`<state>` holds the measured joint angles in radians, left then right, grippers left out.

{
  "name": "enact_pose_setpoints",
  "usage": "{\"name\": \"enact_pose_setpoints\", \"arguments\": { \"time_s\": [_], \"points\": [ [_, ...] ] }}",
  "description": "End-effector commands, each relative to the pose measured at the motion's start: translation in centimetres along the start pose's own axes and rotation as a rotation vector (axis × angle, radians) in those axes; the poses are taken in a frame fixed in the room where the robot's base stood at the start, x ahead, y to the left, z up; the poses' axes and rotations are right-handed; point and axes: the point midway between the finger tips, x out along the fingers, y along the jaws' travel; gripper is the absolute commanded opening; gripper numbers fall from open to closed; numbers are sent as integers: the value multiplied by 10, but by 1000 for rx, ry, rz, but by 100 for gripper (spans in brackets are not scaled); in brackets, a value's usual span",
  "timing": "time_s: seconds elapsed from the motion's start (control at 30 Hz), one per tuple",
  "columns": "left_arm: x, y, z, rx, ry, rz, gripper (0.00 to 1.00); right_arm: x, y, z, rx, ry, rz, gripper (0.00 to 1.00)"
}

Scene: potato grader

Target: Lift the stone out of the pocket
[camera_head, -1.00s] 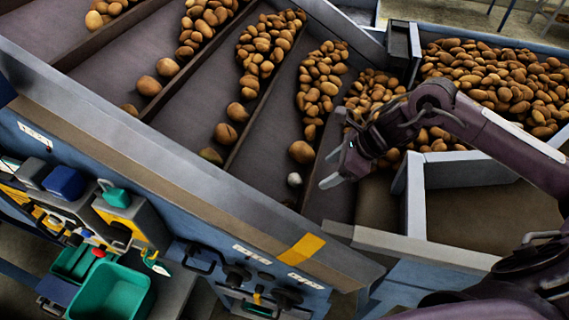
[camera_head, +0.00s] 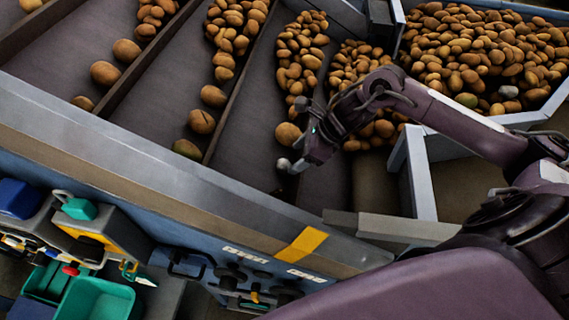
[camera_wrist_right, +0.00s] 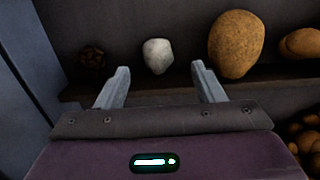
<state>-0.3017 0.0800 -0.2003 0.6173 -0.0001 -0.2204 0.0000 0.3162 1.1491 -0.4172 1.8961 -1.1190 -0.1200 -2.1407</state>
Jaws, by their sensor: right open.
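The stone (camera_head: 283,163) is a small pale grey lump near the lower end of a sloping lane, below a round brown potato (camera_head: 288,134). In the right wrist view the stone (camera_wrist_right: 157,55) lies between and just beyond the two fingertips, apart from both. My right gripper (camera_head: 297,156) is right beside the stone in the head view, its fingers partly covering the surroundings. In the wrist view the right gripper (camera_wrist_right: 160,72) is open and empty. My left gripper is not in view.
In the wrist view a large potato (camera_wrist_right: 236,44) lies close right of the stone, and a dark rough clod (camera_wrist_right: 92,58) lies to its left. A lane divider (camera_head: 238,112) and the machine's front rail (camera_head: 180,165) border the lanes. A potato-filled bin (camera_head: 543,118) is at upper right.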

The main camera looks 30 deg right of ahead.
Motion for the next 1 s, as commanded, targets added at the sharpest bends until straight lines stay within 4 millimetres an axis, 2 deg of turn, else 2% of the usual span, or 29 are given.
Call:
{"name": "enact_pose_setpoints", "arguments": {
  "time_s": [0.03, 0.13, 0.3, 0.6, 0.9, 1.0],
  "points": [
    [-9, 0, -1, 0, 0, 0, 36, 3, 2, 3, 4, 0, 4, 62],
    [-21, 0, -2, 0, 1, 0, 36, 17, 5, 4, 5, -1, 6, 62],
    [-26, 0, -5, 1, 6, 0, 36, 39, 4, 2, 2, 0, 1, 62],
    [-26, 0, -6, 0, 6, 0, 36, 45, 4, 0, 0, 2, 0, 62],
    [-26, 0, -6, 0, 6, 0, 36, 45, 4, 0, 0, 1, 0, 23],
    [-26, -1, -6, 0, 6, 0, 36, 45, 4, 1, 0, 1, -1, 13]
  ]
}}
